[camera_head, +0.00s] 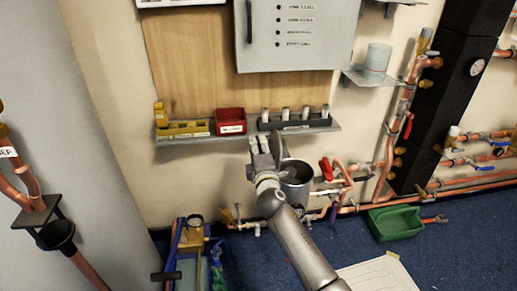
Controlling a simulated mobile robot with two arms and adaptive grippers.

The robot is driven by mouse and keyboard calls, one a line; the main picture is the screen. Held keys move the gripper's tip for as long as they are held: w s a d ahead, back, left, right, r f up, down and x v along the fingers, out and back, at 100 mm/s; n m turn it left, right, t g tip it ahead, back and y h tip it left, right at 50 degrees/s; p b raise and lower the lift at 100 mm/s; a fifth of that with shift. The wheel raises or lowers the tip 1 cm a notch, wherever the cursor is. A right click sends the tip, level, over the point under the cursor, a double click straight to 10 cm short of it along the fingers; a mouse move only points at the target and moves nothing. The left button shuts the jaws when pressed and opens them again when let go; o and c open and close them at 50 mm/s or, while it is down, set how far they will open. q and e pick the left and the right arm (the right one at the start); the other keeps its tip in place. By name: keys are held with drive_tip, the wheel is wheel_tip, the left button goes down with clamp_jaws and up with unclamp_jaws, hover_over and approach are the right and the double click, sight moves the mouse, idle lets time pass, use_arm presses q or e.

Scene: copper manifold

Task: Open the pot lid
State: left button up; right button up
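A grey metal pot-like cylinder (296,188) stands by the wall, low in the middle of the view. Its top looks dark, and I cannot tell whether that is a lid or the open inside. My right gripper (265,146) is just left of the pot's rim, its fingers pointing up and away. It overlaps the pot's left side in the picture, so contact is unclear. The fingers are small and seen from behind, so their opening is unclear. My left gripper is not in view.
A wall shelf (250,135) above the gripper holds a yellow tray (183,129), a red bin (230,122) and a dark rack (296,124). Copper pipes (380,175) with valves run along the right wall. A green bin (397,224) sits on the blue floor.

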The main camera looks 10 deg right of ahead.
drive_tip(key=shift+f, duration=0.1)
drive_tip(key=shift+s+d, duration=0.1)
drive_tip(key=shift+s, duration=0.5)
drive_tip(key=s, duration=1.1)
drive_tip(key=shift+w+d, duration=0.1)
drive_tip(key=shift+d, duration=0.05)
